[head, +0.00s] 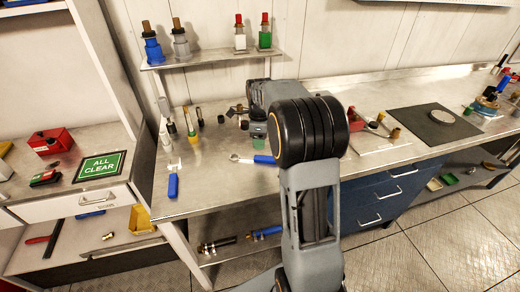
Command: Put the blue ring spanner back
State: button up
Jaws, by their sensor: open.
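The blue ring spanner (264,159) lies flat on the metal bench top, its silver ring end to the left and its blue handle to the right. The right end of the handle reaches my arm's large black joint in the picture and may be partly covered by it. A second blue-handled tool (173,186) with a silver head lies near the bench's front left. My gripper (258,135) seems to be just behind the spanner, pointing down, open, with nothing seen between its fingers. Much of it is hidden by my arm.
A shelf (215,58) above holds coloured bottles. A dark mat (436,122) lies to the right. The bench's front left is mostly clear.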

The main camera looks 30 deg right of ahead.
jog(key=s+a+r+n+t, duration=0.2)
jog(key=s+a+r+n, duration=0.6)
jog(key=n, duration=0.3)
jog(key=s+a+f+n+t, duration=0.1)
jog(key=s+a+f+n, duration=0.1)
jog(key=s+n, duration=0.4)
jog(key=s+a+f+n, duration=0.2)
jog(key=s+n, duration=0.5)
jog(key=n, duration=0.1)
jog(key=shift+a+f+t, duration=0.35)
jog(key=shift+t, duration=0.05)
